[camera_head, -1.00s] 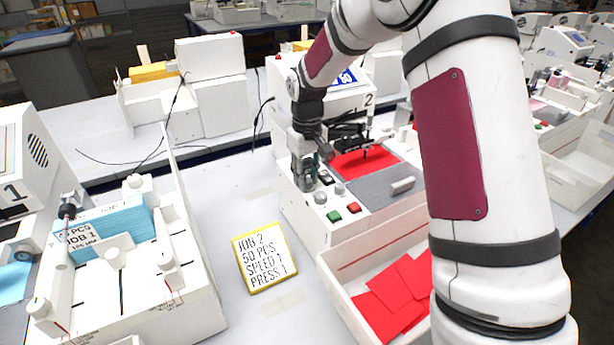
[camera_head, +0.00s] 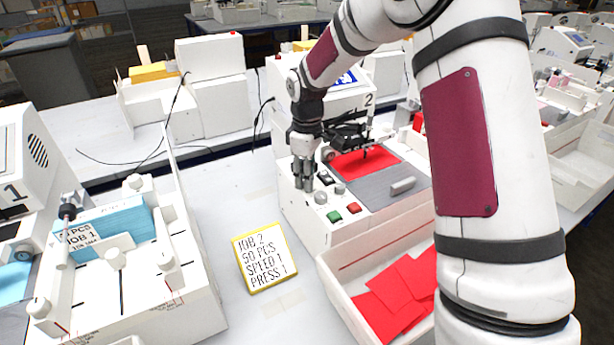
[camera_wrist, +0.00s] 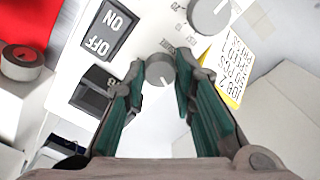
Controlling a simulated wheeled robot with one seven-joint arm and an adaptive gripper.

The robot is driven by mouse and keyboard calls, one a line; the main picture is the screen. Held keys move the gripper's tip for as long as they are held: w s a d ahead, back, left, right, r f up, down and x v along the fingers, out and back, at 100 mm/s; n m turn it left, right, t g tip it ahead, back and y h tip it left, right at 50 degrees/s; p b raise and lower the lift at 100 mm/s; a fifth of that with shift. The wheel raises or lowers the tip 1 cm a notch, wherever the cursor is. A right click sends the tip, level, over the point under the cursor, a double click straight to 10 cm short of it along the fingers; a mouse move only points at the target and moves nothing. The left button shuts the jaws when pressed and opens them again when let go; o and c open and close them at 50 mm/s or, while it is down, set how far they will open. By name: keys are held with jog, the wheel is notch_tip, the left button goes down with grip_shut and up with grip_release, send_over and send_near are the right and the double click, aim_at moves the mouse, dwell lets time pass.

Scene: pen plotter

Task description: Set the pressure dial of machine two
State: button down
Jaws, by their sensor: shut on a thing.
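Machine two (camera_head: 350,218) is a white unit marked 2, with a control panel on its left front. My gripper (camera_head: 303,187) is at the left end of that panel. In the wrist view its green-padded fingers (camera_wrist: 160,82) are shut on a small grey dial (camera_wrist: 160,68) with a pale pointer mark; the print around it is too small to read surely. A larger grey dial (camera_wrist: 208,14) is beyond it. The yellow-edged card (camera_head: 264,257) reads JOB 2, 50 PCS, SPEED 1, PRESS 1.
Next to the dials are a black ON/OFF switch (camera_wrist: 103,30), a green button (camera_head: 334,216) and a red button (camera_head: 353,207). A white bin (camera_head: 345,290) with red sheets stands in front. Machine one (camera_head: 130,290) is at the left. The table around the card is clear.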

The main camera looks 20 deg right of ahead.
dwell(0.4)
jog(key=c, duration=1.3)
grip_release()
notch_tip(320, 180, up, 12)
